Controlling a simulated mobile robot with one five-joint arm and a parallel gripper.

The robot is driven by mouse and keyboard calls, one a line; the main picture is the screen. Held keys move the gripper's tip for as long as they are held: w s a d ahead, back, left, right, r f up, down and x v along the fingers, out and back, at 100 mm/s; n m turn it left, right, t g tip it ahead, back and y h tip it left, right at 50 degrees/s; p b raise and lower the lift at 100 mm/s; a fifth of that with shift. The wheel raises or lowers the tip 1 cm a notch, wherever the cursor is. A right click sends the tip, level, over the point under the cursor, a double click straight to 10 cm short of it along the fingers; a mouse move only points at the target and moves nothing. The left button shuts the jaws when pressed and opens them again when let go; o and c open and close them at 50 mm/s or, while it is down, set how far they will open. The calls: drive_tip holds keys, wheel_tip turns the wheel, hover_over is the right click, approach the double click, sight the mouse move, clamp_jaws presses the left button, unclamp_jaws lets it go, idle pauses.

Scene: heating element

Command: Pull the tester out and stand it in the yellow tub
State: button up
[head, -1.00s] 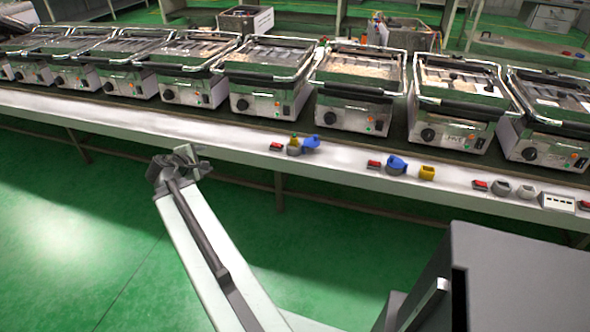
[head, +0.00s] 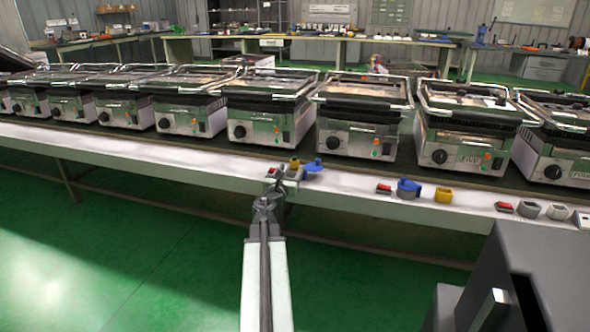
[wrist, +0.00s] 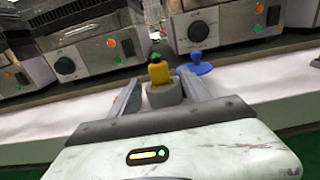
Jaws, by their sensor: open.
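The tester (head: 294,164) is a small yellow piece with a dark and green top, upright in a grey holder (head: 292,174) on the bench's front strip. In the wrist view the tester (wrist: 159,74) stands in the grey holder (wrist: 164,95), between the fingers in the picture. My gripper (head: 275,188) is at the bench edge just in front of the holder; in the wrist view my gripper (wrist: 161,78) is open and empty. I cannot tell whether the fingers touch the holder. A yellow tub (head: 443,194) sits farther right on the strip.
A blue piece (head: 313,165) lies just right of the holder, also seen in the wrist view (wrist: 199,64). A red switch (head: 272,172) is left of it. A red switch and a blue holder (head: 408,187) stand left of the tub. Grills (head: 265,115) line the bench behind.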

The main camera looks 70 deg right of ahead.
sight(294, 165)
drive_tip(key=d, duration=0.5)
drive_tip(key=shift+w+d, duration=0.1)
drive_tip(key=shift+w, duration=0.1)
clamp_jaws()
drive_tip(key=shift+r, duration=0.15)
wheel_tip(294, 165, up, 10)
drive_tip(key=p, duration=1)
